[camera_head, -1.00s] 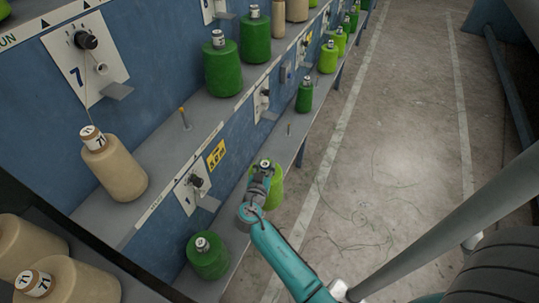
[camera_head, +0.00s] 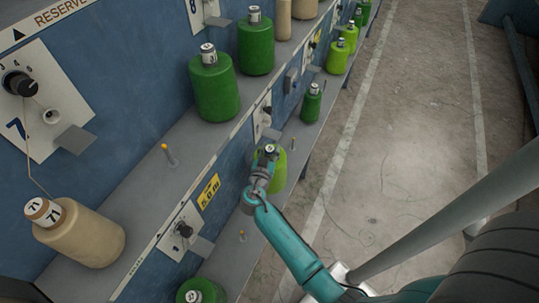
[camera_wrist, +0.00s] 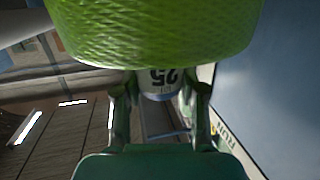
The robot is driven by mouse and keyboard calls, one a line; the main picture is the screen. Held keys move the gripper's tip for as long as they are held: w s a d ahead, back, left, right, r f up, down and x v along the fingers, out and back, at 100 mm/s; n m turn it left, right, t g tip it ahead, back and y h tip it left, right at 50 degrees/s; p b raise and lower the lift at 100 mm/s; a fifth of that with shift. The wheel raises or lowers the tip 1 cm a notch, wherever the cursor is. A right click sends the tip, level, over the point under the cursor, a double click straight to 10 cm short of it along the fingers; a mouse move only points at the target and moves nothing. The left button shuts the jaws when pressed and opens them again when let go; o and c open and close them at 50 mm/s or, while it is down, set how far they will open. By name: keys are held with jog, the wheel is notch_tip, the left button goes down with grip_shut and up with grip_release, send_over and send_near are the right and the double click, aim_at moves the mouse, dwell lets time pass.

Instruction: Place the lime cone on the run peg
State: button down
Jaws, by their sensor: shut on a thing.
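The lime cone (camera_head: 279,168) is upright in my gripper (camera_head: 268,154), above or beside the lower shelf. My gripper is shut on the narrow tube at its top. In the wrist view the lime cone (camera_wrist: 155,30) fills the upper part, its tube label reading 25 upside down between the fingers (camera_wrist: 160,92). A bare peg (camera_head: 241,235) stands on the lower shelf, and another bare peg (camera_head: 168,153) with an orange tip stands on the upper shelf. I cannot tell which is the run peg. The cone's base is hidden from clear view.
Dark green cones stand on the upper shelf (camera_head: 214,88) and lower shelf (camera_head: 203,291). More green cones line the lower shelf beyond. The floor at right (camera_head: 400,150) is open.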

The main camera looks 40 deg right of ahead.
notch_tip(320, 180, down, 8)
jog(key=shift+f, duration=0.2)
dwell(0.4)
jog(key=shift+w+f, duration=0.1)
jog(key=c, duration=0.7)
grip_release()
jog(key=shift+f, duration=0.15)
jog(key=shift+o, duration=0.2)
jog(key=v, duration=1.2)
jog(key=shift+s, duration=0.2)
